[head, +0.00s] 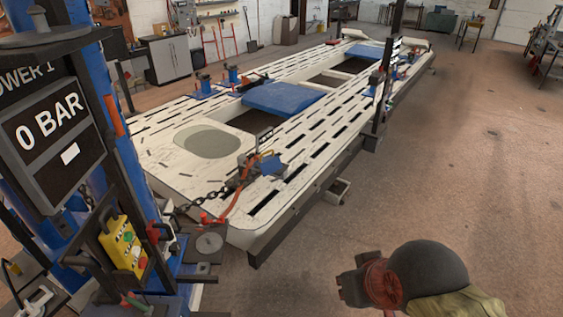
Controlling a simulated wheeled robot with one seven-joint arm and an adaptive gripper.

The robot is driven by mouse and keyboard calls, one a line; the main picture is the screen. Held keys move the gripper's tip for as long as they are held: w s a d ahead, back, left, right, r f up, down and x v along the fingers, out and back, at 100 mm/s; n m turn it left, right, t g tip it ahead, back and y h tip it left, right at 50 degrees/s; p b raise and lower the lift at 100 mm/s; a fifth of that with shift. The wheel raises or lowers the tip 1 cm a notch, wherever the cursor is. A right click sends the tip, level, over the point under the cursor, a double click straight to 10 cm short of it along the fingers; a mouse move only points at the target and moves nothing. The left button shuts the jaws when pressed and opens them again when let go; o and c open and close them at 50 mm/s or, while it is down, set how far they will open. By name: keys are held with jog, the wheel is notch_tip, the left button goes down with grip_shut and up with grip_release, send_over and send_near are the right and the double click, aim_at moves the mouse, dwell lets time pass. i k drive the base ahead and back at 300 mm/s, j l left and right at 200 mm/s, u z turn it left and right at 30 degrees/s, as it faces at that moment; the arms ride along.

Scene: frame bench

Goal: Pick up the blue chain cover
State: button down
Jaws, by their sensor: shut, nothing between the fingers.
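A small blue piece (271,165), which looks like the blue chain cover, lies on the near part of the white slotted bench deck (205,183).
A blue tower (86,120) with a gauge and a yellow button box (122,246) stand at the left. A chain (203,201) and red hose run to the deck. Larger blue panels (283,97) lie farther back. Bare floor (450,150) is free at right.

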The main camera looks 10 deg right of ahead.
aim_at(269, 164)
jog(key=i+l, duration=0.1)
jog(key=i, duration=0.35)
jog(key=i+l+u, duration=0.1)
jog(key=i, duration=0.35)
jog(key=i+l, duration=0.15)
jog(key=i, duration=0.3)
jog(key=i+l+u, duration=0.1)
jog(key=i, duration=0.4)
jog(key=i+l+u, duration=0.1)
jog(key=i, duration=0.35)
jog(key=i+l, duration=0.3)
jog(key=i+u, duration=0.05)
jog(key=i, duration=0.1)
